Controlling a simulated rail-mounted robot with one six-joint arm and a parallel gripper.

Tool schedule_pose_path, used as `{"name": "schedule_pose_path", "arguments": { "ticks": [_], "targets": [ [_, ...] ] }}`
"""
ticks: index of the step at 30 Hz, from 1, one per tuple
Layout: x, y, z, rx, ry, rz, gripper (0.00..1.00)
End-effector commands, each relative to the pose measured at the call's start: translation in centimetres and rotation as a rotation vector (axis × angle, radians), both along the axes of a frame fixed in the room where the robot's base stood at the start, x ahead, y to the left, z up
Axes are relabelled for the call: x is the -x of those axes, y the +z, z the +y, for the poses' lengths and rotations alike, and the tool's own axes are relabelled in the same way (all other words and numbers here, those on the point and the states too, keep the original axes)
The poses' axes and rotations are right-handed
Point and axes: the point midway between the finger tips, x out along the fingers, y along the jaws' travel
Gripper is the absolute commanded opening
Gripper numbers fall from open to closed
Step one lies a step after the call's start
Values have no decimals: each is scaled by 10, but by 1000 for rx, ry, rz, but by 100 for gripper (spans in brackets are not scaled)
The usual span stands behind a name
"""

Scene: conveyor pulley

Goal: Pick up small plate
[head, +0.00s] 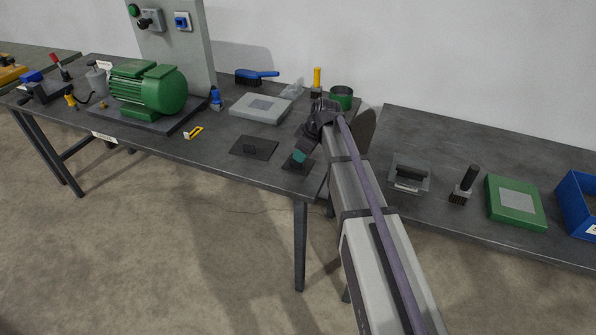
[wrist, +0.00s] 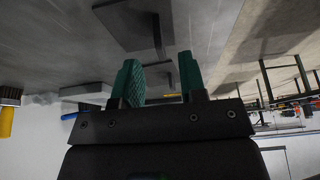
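A small dark plate (head: 302,168) lies on the near right corner of the left table in the head view, partly hidden by my gripper (head: 299,157). In the wrist view, which is upside down, a dark plate (wrist: 128,24) with an upright post shows beyond my teal fingertips (wrist: 160,75); it appears to be this small plate. The fingers stand apart with nothing between them, and a gap separates them from the plate.
A grey square block (head: 260,108), a blue brush (head: 256,76), a yellow-handled brush (head: 317,80) and a green cup (head: 341,97) stand behind. A green motor (head: 148,90) is further left. The right table (head: 450,145) holds a trowel-like tool, a brush, a green block and a blue bin.

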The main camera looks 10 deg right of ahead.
Motion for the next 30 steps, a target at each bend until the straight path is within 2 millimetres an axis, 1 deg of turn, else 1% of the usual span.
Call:
{"name": "schedule_pose_path", "arguments": {
  "ticks": [2,6,9,16,17,28,30],
  "targets": [
    [-2,-5,2,0,0,0,38],
    [-11,-31,12,0,1,0,38],
    [-14,-47,18,0,0,1,38],
    [-15,-43,19,1,-1,1,38],
    [-15,-43,19,1,-1,1,36],
    [-15,-43,19,1,-1,1,1],
    [-15,-43,19,1,-1,1,0]
  ]
}}
